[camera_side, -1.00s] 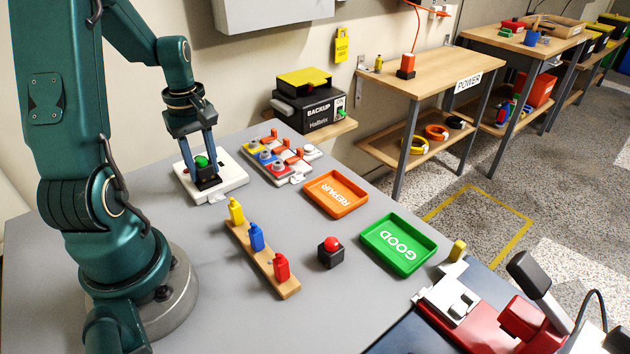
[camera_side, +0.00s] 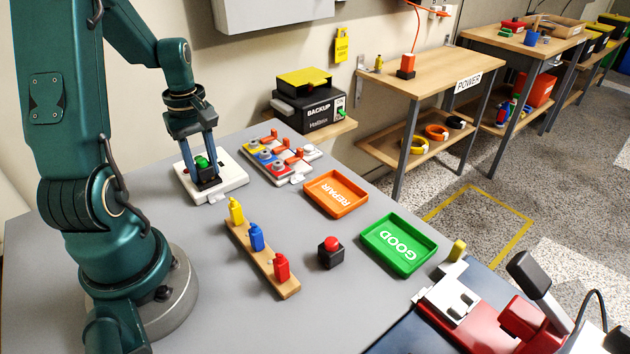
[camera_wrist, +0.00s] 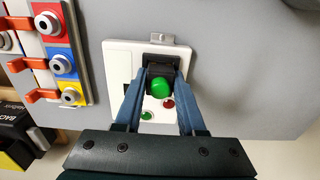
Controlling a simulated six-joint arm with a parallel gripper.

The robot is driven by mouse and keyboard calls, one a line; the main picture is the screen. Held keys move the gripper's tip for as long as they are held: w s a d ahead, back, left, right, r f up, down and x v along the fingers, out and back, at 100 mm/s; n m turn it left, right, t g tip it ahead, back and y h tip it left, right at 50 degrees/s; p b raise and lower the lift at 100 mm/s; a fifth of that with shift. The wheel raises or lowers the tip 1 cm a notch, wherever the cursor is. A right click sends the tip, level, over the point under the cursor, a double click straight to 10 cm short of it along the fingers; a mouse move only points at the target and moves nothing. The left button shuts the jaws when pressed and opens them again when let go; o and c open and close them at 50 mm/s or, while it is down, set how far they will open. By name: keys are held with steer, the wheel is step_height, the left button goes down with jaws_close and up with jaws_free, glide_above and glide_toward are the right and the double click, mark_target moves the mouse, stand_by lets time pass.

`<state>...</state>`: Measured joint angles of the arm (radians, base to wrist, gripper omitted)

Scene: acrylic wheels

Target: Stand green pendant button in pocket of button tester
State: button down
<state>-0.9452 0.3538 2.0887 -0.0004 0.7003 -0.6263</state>
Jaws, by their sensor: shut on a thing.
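The green pendant button (camera_side: 202,162) is a black block with a green cap. It stands upright at the white button tester (camera_side: 228,180). My gripper (camera_side: 201,178) points down over the tester and is shut on the button's black body. In the wrist view the green button (camera_wrist: 161,87) sits between the blue fingers of my gripper (camera_wrist: 160,80), over the upper part of the tester (camera_wrist: 117,62). A red and a green round spot show on the tester there. The pocket is hidden by the button and fingers, so I cannot tell how deep the button sits.
A board with red, blue and yellow blocks (camera_side: 280,160) stands right of the tester. An orange REPAIR tray (camera_side: 361,207), green GOOD tray (camera_side: 430,250), red button (camera_side: 330,250) and wooden rack (camera_side: 247,248) with colored bottles lie nearer. Grey table is clear between them.

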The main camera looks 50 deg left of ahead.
steer(key=shift+r, duration=0.15)
steer(key=shift+c, duration=2.1)
jaws_free()
steer(key=shift+r, duration=2.6)
